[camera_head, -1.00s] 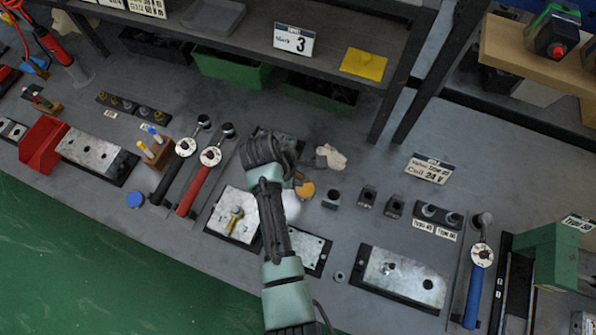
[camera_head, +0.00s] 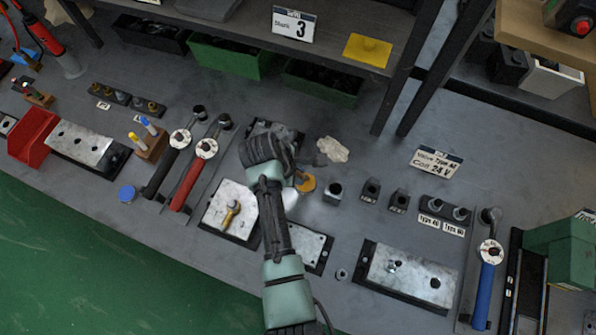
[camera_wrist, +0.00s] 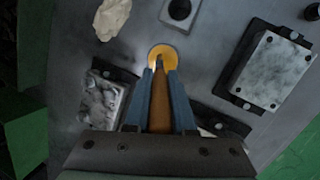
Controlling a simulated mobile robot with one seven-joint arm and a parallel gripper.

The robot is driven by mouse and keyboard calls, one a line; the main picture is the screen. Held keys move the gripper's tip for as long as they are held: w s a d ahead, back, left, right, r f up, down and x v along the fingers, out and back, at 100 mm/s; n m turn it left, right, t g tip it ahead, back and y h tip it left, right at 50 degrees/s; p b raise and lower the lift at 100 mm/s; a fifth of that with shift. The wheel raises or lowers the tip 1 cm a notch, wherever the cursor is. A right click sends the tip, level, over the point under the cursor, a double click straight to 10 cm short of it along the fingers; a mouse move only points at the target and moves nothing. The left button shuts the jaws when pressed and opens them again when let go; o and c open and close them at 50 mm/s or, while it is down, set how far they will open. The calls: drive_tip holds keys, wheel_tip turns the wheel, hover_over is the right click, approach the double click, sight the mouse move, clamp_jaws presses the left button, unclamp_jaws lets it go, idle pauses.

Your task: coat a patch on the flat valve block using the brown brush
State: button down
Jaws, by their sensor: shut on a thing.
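My gripper (camera_wrist: 160,82) is shut on the brown brush (camera_wrist: 160,105), whose handle lies between the blue-grey fingers. The brush's far end reaches over a round orange-yellow pot (camera_wrist: 162,52); I cannot tell if it touches the contents. The pot also shows in the head view (camera_head: 306,183), beside my wrist, which hides the fingers and brush there. A flat grey block with corner screws (camera_wrist: 270,72) lies right of the pot in the wrist view, and partly behind my arm in the head view (camera_head: 313,246). I take it as the flat valve block.
A blotchy block (camera_wrist: 103,100) lies left of the brush. A block with a brass fitting (camera_head: 230,208) and a long plate block (camera_head: 410,275) flank my arm. A crumpled rag (camera_head: 332,150) and a dark holed cube (camera_head: 333,192) are near the pot. A shelf stands behind.

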sight(306, 178)
drive_tip(key=shift+f+b, duration=0.35)
drive_tip(key=shift+f, duration=0.15)
idle(0.5)
drive_tip(key=shift+s+f, duration=0.1)
idle(1.3)
wheel_tip(306, 178, up, 7)
drive_tip(key=p, duration=0.8)
idle(0.9)
drive_tip(key=shift+w+d+r+m+b, duration=0.25)
drive_tip(key=shift+m+b, duration=0.1)
drive_tip(key=shift+m, duration=0.15)
drive_tip(key=shift+w+d+r+m+b, duration=0.15)
drive_tip(key=shift+r+m+b, duration=0.15)
drive_tip(key=shift+m, duration=0.2)
drive_tip(key=s+d+r+m+g+b, duration=0.1)
drive_tip(key=s+m+g+b, duration=0.4)
drive_tip(key=m, duration=1)
drive_tip(key=s+b, duration=0.1)
drive_tip(key=s, duration=0.2)
drive_tip(key=shift+s+r, duration=0.2)
drive_tip(key=shift+s, duration=0.05)
